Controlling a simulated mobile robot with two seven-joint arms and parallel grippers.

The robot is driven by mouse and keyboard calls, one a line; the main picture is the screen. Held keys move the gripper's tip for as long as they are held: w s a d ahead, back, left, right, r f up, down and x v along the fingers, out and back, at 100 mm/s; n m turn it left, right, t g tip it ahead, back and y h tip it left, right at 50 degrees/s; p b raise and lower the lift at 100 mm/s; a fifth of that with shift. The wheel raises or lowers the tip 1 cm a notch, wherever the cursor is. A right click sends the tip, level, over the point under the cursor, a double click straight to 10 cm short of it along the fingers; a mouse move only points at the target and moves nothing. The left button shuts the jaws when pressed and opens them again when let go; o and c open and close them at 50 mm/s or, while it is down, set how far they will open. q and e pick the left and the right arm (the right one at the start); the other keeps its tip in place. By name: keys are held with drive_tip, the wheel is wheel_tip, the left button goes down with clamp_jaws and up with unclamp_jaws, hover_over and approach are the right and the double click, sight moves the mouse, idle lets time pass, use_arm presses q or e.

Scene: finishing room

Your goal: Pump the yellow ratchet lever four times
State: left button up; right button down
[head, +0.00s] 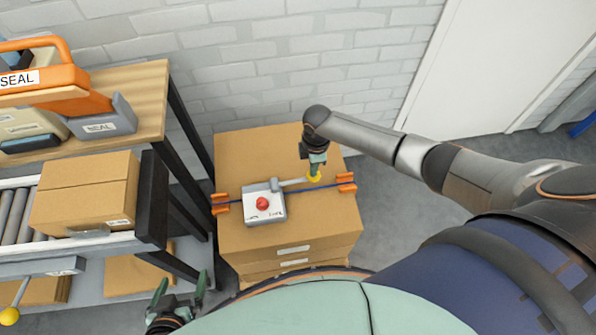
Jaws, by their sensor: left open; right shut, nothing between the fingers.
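The ratchet tool (264,206) is a light grey box with a red round button, lying on top of a large cardboard carton. Its grey lever (292,182) reaches right and ends in a yellow knob (314,177). My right gripper (315,170) points down at the yellow knob, touching it or just above it; its fingers are shut with nothing between them. My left gripper (181,291) is at the bottom left, open and empty, well away from the ratchet.
The carton (325,222) has a blue strap (335,191) with orange corner guards (345,178). At left stands a wooden-topped bench (140,85) with an orange SEAL tool (55,80) and a roller shelf holding a smaller box (85,195). A brick wall is behind; grey floor is clear at right.

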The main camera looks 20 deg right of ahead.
drive_tip(key=shift+d+f, duration=0.1)
drive_tip(key=shift+f, duration=0.1)
drive_tip(key=shift+s+f, duration=0.1)
drive_tip(key=shift+f, duration=0.05)
drive_tip(key=r+p, duration=0.2)
drive_tip(key=shift+a+r, duration=0.3)
drive_tip(key=shift+a, duration=0.05)
drive_tip(key=shift+w+a+r+p, duration=0.15)
drive_tip(key=shift+r+p, duration=0.1)
drive_tip(key=shift+r, duration=0.2)
drive_tip(key=shift+w+a+r+p, duration=0.1)
drive_tip(key=shift+a+r+p, duration=0.1)
drive_tip(key=shift+r, duration=0.25)
drive_tip(key=shift+a+r, duration=0.15)
drive_tip(key=shift+r, duration=0.4)
drive_tip(key=shift+a+r, duration=0.15)
drive_tip(key=shift+r, duration=0.4)
